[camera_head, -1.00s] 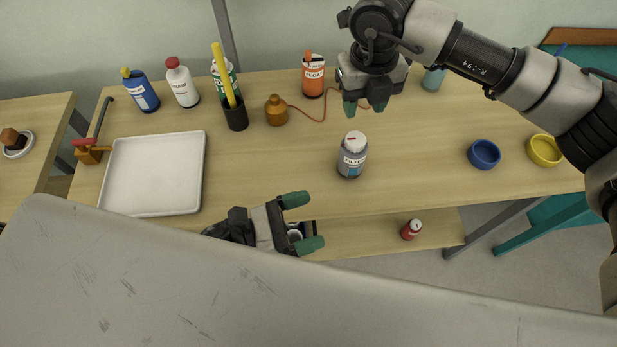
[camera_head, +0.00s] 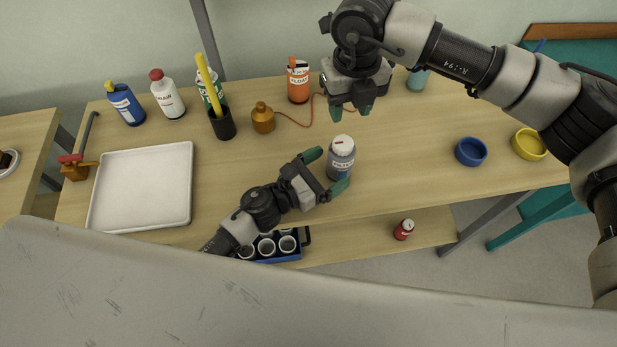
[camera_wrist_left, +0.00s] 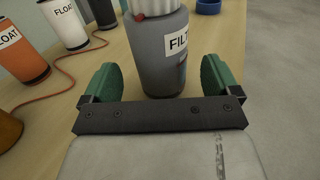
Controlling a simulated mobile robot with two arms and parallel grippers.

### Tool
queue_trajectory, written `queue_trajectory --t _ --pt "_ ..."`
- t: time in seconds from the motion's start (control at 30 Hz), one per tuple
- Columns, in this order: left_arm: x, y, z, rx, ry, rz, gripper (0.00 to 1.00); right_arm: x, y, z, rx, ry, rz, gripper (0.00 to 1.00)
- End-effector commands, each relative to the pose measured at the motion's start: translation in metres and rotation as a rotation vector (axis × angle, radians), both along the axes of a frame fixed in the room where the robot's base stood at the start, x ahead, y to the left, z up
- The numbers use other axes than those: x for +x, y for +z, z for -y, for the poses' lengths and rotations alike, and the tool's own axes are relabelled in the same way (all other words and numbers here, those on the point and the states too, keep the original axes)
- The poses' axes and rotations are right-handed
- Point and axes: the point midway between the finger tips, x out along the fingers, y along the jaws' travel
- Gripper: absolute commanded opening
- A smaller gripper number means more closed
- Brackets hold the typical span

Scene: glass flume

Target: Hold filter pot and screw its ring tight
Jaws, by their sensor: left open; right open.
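The filter pot (camera_head: 341,160) is a grey-blue jar with a label and a white ring (camera_head: 342,143) with a red mark on top. It stands upright on the table. My left gripper (camera_head: 327,172) is open with its green fingertips on either side of the pot's near side. In the left wrist view the pot (camera_wrist_left: 158,60) rises between and just beyond the open fingers (camera_wrist_left: 160,85), with gaps on both sides. My right gripper (camera_head: 350,112) is open and empty, pointing down above and behind the pot. The pot's far side is hidden.
A white tray (camera_head: 143,228) lies at left. An orange float bottle (camera_head: 298,84), amber bottle (camera_head: 263,120) with a cord and black pen cup (camera_head: 223,126) stand behind. Blue (camera_head: 471,152) and yellow (camera_head: 529,145) bowls sit at right. A red-brown can (camera_head: 404,229) is on the lower shelf.

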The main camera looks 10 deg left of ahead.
Motion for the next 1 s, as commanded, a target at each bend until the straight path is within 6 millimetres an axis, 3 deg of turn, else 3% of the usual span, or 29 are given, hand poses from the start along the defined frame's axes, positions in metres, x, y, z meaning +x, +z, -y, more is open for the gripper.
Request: queue_trajectory --t 0.27,0.63,1.0 --pt "0.022 0.0 0.024 0.0 -0.001 0.0 0.91 0.0 0.0 0.0 0.0 0.0 0.0 0.43" --pt "0.025 0.0 0.026 0.001 -0.001 -0.001 0.89 0.0 0.0 0.0 0.0 0.0 0.0 0.43" --pt "0.025 0.0 0.026 0.001 -0.001 -0.001 0.33 0.0 0.0 0.0 0.0 0.0 0.0 0.43"
